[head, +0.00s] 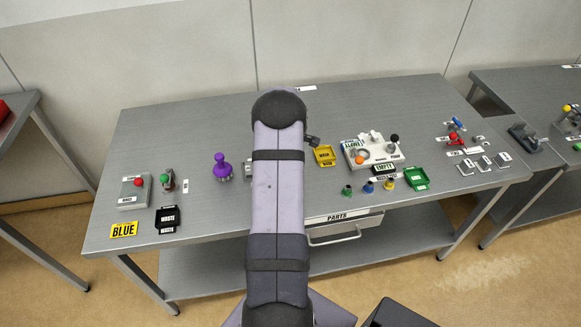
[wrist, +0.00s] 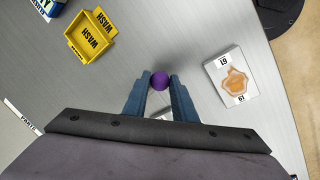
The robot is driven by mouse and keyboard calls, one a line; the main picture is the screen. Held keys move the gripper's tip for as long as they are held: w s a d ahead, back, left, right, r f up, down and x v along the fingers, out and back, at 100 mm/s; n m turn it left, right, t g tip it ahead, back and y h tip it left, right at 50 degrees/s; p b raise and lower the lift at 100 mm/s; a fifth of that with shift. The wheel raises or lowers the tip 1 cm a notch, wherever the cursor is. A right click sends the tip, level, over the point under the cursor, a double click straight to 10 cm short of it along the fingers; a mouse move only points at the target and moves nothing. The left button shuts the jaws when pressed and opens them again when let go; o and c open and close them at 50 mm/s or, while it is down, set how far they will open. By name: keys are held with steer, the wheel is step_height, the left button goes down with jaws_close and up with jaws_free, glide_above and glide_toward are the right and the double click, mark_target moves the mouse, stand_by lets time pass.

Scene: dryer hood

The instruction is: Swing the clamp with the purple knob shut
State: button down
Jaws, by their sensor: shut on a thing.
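In the wrist view, my gripper (wrist: 160,80) has its two blue fingers closed on a round purple knob (wrist: 160,81) near the middle of the picture. The fingers touch the knob from both sides. The clamp's lever and base below the knob are mostly hidden by the knob and my gripper, so I cannot tell the lever's angle. In the head view, my arm covers the gripper and most of the clamp area. A small grey piece (head: 249,170) shows just left of my arm.
A yellow WASH tray (wrist: 92,37) and a white plate with an orange patch (wrist: 231,77) lie on either side of my gripper. A purple knobbed object (head: 222,168) stands left of my arm. A white fixture (head: 385,155) stands to the right. The table's back left is clear.

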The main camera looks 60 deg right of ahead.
steer(key=d+n, duration=0.1)
steer(key=s+n, duration=0.1)
steer(key=n, duration=0.1)
steer(key=shift+d+n+t+b, duration=0.3)
steer(key=shift+d+t, duration=0.1)
steer(key=d+n+b, duration=0.1)
steer(key=n, duration=0.1)
steer(key=d+n+b, duration=0.1)
steer(key=n, duration=0.1)
steer(key=shift+d+f+n+t+y+b, duration=0.15)
steer(key=shift+n+t+y+b, duration=0.15)
steer(key=shift+t, duration=0.1)
steer(key=n, duration=0.1)
steer(key=d+n+b, duration=0.1)
steer(key=n+b, duration=0.1)
steer(key=shift+w+d+n+y, duration=0.25)
steer(key=shift+d+n+y, duration=0.05)
steer(key=shift+d, duration=0.1)
steer(key=shift+w+d+r+n+t+y+b, duration=0.15)
steer(key=shift+d+n+b, duration=0.1)
steer(key=shift+n, duration=0.4)
steer(key=shift+w+d+n+t+y+b, duration=0.1)
steer(key=shift+w+d+n, duration=0.1)
steer(key=shift+n, duration=0.4)
steer(key=shift+w+d+r+n+t+y+b, duration=0.15)
steer(key=shift+d+n+b, duration=0.1)
steer(key=shift+n, duration=0.4)
steer(key=shift+f, duration=0.1)
steer(key=c, duration=1.5)
jaws_free()
